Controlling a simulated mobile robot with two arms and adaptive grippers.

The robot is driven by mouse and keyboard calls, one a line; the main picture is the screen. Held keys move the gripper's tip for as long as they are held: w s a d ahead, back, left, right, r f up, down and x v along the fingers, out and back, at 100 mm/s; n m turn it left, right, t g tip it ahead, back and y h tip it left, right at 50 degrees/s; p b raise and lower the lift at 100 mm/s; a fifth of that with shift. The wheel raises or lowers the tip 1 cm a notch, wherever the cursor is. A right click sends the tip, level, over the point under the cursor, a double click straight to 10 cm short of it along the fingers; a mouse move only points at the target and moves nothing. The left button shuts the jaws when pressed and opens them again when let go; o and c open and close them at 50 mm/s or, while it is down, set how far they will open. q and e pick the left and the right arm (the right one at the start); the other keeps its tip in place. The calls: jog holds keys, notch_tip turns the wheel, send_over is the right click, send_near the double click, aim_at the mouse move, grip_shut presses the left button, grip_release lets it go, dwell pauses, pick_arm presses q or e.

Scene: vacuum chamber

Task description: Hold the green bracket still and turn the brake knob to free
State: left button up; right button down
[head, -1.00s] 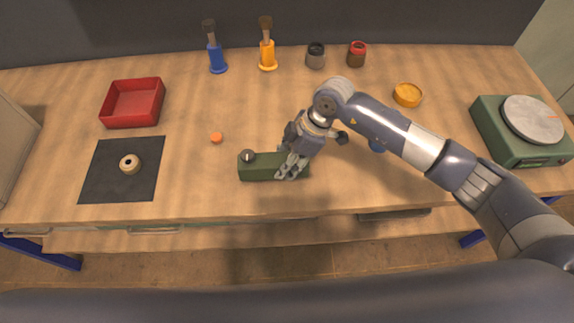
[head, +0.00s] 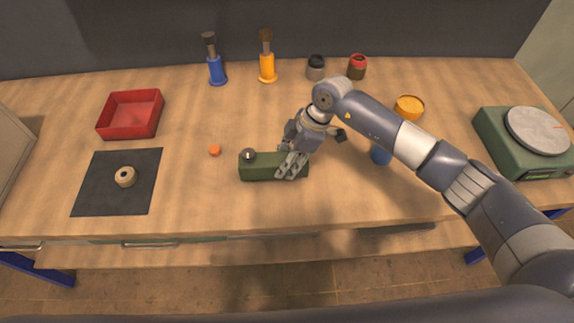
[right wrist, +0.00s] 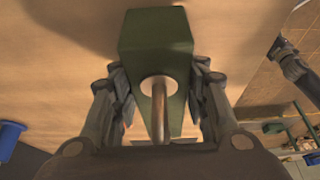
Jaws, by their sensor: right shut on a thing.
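The green bracket (head: 262,173) is a long dark block lying on the workbench, near its front edge. The knob (head: 249,155), small, round and grey, sits on its left end; its setting is too small to read. My right gripper (head: 291,166) is shut on the bracket toward its right end, coming down from above. In the right wrist view, the bracket (right wrist: 156,30) runs between the two fingers of the gripper (right wrist: 163,95), with a copper-coloured rod (right wrist: 158,105) in front of it. My left gripper is out of view.
An orange cap (head: 215,151) lies left of the bracket. A black mat (head: 90,190) with a beige ring (head: 125,176) and a red tray (head: 130,132) are farther left. A green scale (head: 515,155) stands at right.

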aim_at(287, 154)
jog(key=shift+w+d+f+b, duration=0.1)
jog(key=shift+w+f+b, duration=0.1)
jog(key=shift+w+b, duration=0.65)
jog(key=shift+w+f+b, duration=0.2)
jog(key=shift+w+b, duration=0.25)
jog(key=shift+w, duration=0.65)
jog(key=shift+f, duration=0.1)
jog(key=shift+f, duration=0.35)
jog(key=c, duration=0.9)
grip_release()
jog(key=shift+c, duration=0.2)
jog(key=shift+s, duration=0.1)
jog(key=c, duration=1)
jog(key=shift+f, duration=0.1)
